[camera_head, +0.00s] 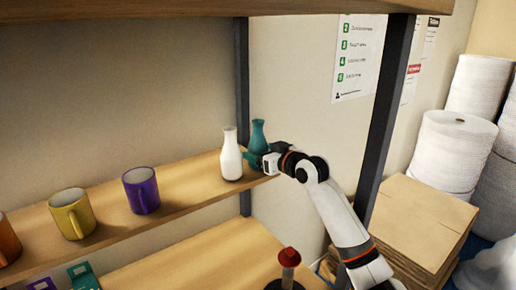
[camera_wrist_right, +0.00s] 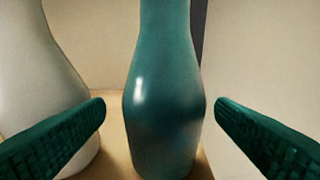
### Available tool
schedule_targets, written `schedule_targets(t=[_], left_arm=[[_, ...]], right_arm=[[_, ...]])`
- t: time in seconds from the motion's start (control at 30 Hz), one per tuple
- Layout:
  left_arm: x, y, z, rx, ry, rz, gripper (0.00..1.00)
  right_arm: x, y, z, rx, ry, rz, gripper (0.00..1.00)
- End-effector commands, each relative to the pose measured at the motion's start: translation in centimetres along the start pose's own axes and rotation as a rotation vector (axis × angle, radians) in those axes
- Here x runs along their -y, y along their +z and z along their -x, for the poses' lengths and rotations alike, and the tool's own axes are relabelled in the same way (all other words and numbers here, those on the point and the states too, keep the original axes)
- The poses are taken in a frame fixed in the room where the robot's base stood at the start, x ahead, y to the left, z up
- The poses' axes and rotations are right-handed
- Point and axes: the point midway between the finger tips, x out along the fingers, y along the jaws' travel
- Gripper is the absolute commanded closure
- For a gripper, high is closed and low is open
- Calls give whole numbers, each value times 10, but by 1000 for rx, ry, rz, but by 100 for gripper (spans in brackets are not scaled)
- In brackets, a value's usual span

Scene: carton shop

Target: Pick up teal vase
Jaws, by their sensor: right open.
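The teal vase (camera_head: 258,136) stands upright at the right end of the wooden shelf. In the right wrist view the teal vase (camera_wrist_right: 162,100) fills the middle, between the two fingers, with a gap on each side. My right gripper (camera_head: 262,162) is at the vase, and in the wrist view my right gripper (camera_wrist_right: 160,118) is open with its dark green ridged fingers apart. The gripper hides part of the vase's lower body in the head view. My left gripper is not in view.
A white vase (camera_head: 231,155) stands close to the left of the teal one; it also shows behind the left finger in the wrist view (camera_wrist_right: 35,70). A purple mug (camera_head: 141,190) and a yellow mug (camera_head: 72,213) stand further left. A dark shelf post (camera_head: 391,105) rises beside my right arm.

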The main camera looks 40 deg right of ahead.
Motion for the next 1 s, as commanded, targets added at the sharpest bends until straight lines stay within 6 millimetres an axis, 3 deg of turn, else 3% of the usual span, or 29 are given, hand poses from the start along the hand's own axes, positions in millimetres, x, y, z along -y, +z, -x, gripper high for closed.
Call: schedule_targets(t=[0.13,0.3,0.6,0.9,1.0], left_arm=[[1,0,21,-4,-1,1,25],[1,-2,28,-6,-2,1,25],[1,-2,28,-7,-1,1,25],[1,-2,28,-7,-1,0,25],[1,-2,28,-7,-1,0,25]], right_arm=[[3,6,-21,-1,0,-5,21],[3,3,-41,0,-1,-3,21],[3,0,-46,1,-1,0,21],[3,0,-46,1,-1,0,70],[3,1,-45,2,-1,0,75]])
